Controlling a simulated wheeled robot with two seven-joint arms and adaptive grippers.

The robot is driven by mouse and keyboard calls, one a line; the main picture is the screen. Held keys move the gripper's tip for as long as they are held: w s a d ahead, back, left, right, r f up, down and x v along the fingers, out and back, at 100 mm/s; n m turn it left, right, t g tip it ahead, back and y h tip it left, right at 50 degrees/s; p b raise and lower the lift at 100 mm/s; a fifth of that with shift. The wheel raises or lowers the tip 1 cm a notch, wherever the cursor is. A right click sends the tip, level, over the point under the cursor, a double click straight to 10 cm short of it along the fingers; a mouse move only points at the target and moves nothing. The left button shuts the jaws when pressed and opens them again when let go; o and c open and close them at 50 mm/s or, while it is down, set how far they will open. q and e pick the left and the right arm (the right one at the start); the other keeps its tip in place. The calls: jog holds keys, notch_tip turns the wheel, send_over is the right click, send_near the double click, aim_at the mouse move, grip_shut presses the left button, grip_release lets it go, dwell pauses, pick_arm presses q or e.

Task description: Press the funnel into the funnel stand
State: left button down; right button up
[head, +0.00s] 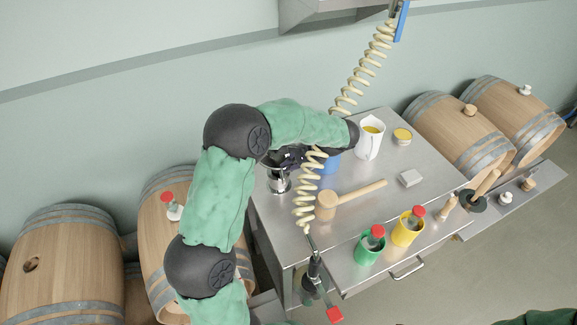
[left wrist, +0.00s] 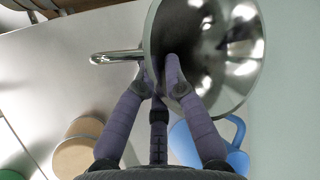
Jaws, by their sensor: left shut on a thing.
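My left gripper (head: 290,160) is at the back left of the steel table. In the left wrist view, its two fingers (left wrist: 162,72) are closed on the near rim of the shiny steel funnel (left wrist: 228,45), whose wide mouth faces the camera. A steel loop handle (left wrist: 112,57) sticks out to the left of it. In the head view, a small part of the funnel (head: 279,182) shows below the gripper, partly hidden by my arm. I cannot make out the funnel stand apart from it, nor whether the two touch. My right gripper is not in view.
A blue mug (head: 328,163) stands close to the gripper. A coiled hose (head: 303,195) hangs in front of the gripper. Barrels flank the table.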

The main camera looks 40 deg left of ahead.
pick_arm(q)
jog(key=shift+f+b, duration=0.9)
jog(key=shift+f, duration=0.65)
jog(key=c, duration=1.3)
grip_release()
jog(key=shift+o, duration=0.2)
jog(key=v, duration=1.2)
jog(key=shift+r, duration=0.1)
